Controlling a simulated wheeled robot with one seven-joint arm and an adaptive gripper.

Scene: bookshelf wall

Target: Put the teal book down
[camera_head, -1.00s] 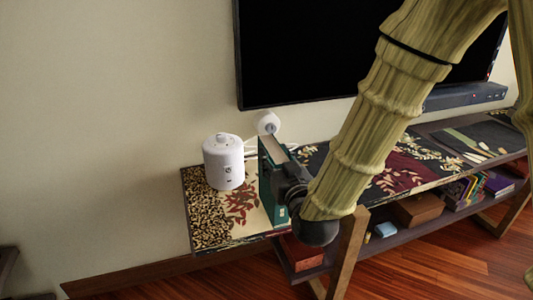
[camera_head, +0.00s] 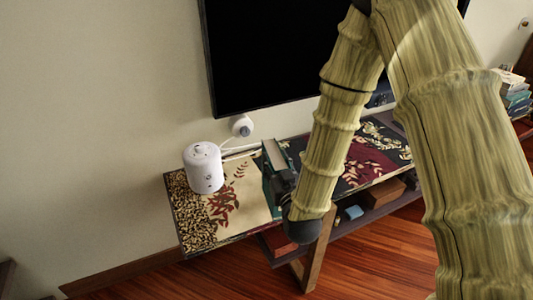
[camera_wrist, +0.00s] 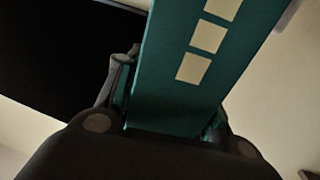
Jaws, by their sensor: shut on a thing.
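The teal book (camera_head: 268,190) stands upright at the front edge of the patterned console table (camera_head: 227,227), its pale page block facing up in the head view. My gripper (camera_head: 283,183) is shut on it from the front right side. In the wrist view the teal book (camera_wrist: 200,65) fills the middle, with pale squares on its spine, and sits between the fingers of my gripper (camera_wrist: 170,110). I cannot tell whether its lower edge touches the tabletop.
A white cylindrical appliance (camera_head: 203,167) stands left of the book, and a small white round device (camera_head: 242,126) is behind it. A large black screen (camera_head: 265,55) is on the wall. The patterned tabletop between appliance and book is clear. A lower shelf (camera_head: 360,211) holds boxes.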

